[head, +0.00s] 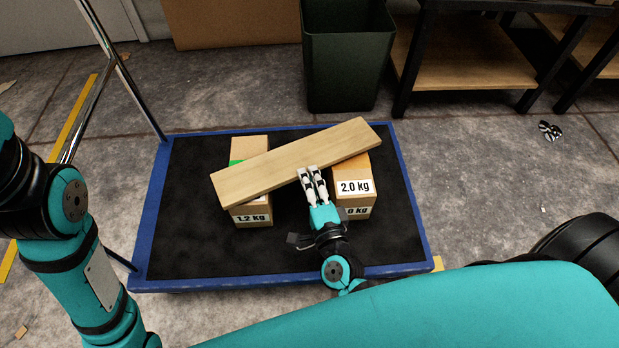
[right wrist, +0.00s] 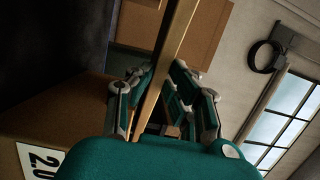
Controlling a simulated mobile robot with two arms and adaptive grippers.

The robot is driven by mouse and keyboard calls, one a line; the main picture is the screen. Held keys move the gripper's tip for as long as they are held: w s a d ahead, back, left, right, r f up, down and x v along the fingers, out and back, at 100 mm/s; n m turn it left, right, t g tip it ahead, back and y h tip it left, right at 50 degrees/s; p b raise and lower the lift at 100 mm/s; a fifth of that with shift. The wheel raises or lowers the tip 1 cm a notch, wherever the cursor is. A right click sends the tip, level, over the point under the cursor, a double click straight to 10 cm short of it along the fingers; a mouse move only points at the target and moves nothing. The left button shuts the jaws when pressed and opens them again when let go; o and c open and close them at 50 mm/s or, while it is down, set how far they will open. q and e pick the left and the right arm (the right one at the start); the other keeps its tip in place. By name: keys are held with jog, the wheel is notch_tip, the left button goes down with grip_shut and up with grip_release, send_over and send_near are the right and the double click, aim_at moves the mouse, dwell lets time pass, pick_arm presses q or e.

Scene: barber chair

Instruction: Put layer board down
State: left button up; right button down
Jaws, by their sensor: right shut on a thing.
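The layer board (head: 295,160), a pale wooden plank, lies diagonally across the tops of two box stacks, its right end farther back. I cannot tell whether it touches both stacks. My right gripper (head: 311,174) is shut on the middle of its near long edge. In the right wrist view the board (right wrist: 172,50) runs edge-on between the fingers (right wrist: 160,95). The left stack (head: 250,148) has green tape and a "1.2 kg" label. The right stack (head: 353,202) shows a "2.0 kg" label over another box. My left arm shows at left; its gripper is out of view.
The stacks stand on a black-topped cart with a blue rim (head: 412,200). A chrome handle (head: 130,85) rises at its left. A dark green bin (head: 345,60) and a black-framed wooden shelf (head: 465,70) stand behind. The cart's dark top is bare around the stacks.

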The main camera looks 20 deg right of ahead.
jog(key=shift+f, duration=0.25)
jog(key=c, duration=1.2)
grip_release()
jog(key=shift+f, duration=0.1)
